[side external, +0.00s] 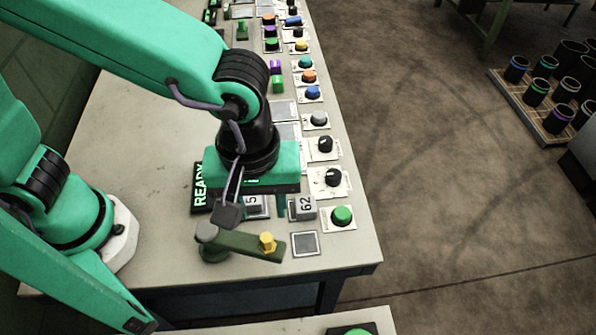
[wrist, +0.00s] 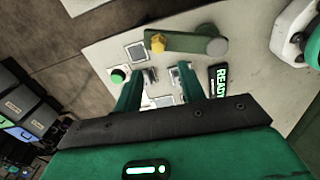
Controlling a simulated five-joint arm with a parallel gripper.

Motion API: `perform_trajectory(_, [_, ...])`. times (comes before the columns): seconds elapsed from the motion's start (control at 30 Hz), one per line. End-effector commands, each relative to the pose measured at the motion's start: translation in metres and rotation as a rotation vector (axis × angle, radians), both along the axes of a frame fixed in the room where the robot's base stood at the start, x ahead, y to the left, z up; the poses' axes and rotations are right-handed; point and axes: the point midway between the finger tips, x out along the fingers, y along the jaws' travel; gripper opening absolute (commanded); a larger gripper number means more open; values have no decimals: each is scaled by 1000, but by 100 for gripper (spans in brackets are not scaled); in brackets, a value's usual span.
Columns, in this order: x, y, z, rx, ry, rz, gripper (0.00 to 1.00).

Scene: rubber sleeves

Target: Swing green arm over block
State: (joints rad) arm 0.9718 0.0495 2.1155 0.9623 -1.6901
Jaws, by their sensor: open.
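The dark green swing arm (side external: 245,244) lies low over the table's near end, with a grey round pivot (side external: 207,233) at its left and a yellow knob (side external: 267,243) near its right end. In the wrist view the green arm (wrist: 184,42) crosses the top, its yellow knob (wrist: 158,42) at the left end. A grey block marked 62 (side external: 305,208) stands right of my gripper. Another number, 5 (side external: 252,203), shows partly behind the fingers. My gripper (side external: 263,210) points down, open and empty, behind the green arm and apart from it; in the wrist view its fingers (wrist: 158,78) are spread.
A black READY sign (side external: 201,188) lies left of my gripper. A green button (side external: 342,215) and a square plate (side external: 304,244) lie at the right. Several knobs and buttons line the table's right edge. The table's left part (side external: 140,140) is clear.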

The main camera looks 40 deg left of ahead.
Motion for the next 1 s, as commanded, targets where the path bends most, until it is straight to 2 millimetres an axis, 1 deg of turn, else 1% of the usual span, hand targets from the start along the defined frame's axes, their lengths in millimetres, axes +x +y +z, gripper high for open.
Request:
perform_trajectory(0.03, [-4,-5,-2,6,4,7,40])
perform_trajectory(0.13, [-6,-8,-5,12,8,21,40])
perform_trajectory(0.33, [-7,-9,-6,12,9,25,40])
perform_trajectory(0.47, [-7,-8,-10,13,9,25,40])
perform_trajectory(0.67, [-7,-8,-26,15,11,24,40])
perform_trajectory(1.0, [-7,-8,-67,14,10,24,40])
